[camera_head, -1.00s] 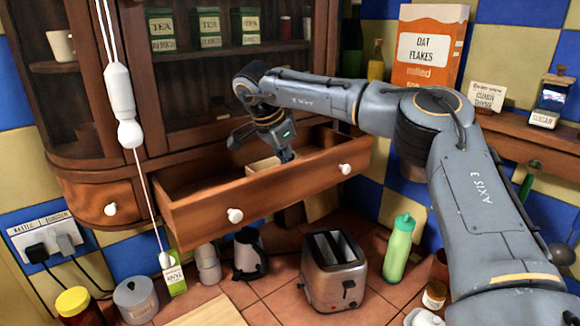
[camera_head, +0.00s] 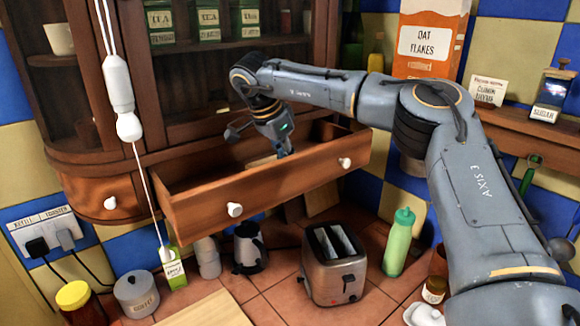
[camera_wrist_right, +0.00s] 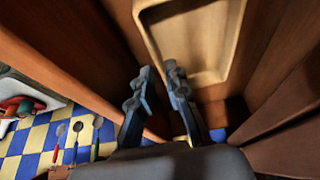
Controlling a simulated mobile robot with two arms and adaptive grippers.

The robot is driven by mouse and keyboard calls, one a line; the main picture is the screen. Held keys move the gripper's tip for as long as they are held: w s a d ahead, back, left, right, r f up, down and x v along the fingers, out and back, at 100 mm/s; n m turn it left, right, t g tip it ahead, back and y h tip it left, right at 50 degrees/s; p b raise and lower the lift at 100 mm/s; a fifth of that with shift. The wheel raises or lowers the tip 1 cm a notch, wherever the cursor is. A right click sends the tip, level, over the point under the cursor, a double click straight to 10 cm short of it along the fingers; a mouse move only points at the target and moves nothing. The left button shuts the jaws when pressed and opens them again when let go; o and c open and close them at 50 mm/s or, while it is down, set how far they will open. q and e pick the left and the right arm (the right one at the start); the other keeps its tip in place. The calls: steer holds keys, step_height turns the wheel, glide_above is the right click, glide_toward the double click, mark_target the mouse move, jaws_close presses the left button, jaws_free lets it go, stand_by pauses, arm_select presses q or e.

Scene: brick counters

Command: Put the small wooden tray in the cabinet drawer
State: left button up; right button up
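The small wooden tray (camera_head: 262,161) is inside the pulled-out cabinet drawer (camera_head: 270,195). In the head view only a pale strip shows above the drawer front. In the right wrist view the tray (camera_wrist_right: 205,45) lies beyond my fingertips, with its rim and hollow visible and no object in it. My right gripper (camera_head: 284,152) points down into the drawer opening. In the right wrist view its two fingers (camera_wrist_right: 159,72) stand apart with a gap between them, near the tray's rim corner. My left gripper is not in view.
A hanging white cord (camera_head: 128,125) is left of the drawer. Below stand a toaster (camera_head: 334,265), a kettle (camera_head: 249,249) and a green bottle (camera_head: 398,243). A smaller closed drawer (camera_head: 100,203) is at left. Glazed cabinet shelves (camera_head: 205,45) are above.

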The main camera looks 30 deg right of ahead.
steer(key=b+v, duration=0.1)
steer(key=v, duration=0.9)
steer(key=shift+a+r, duration=0.2)
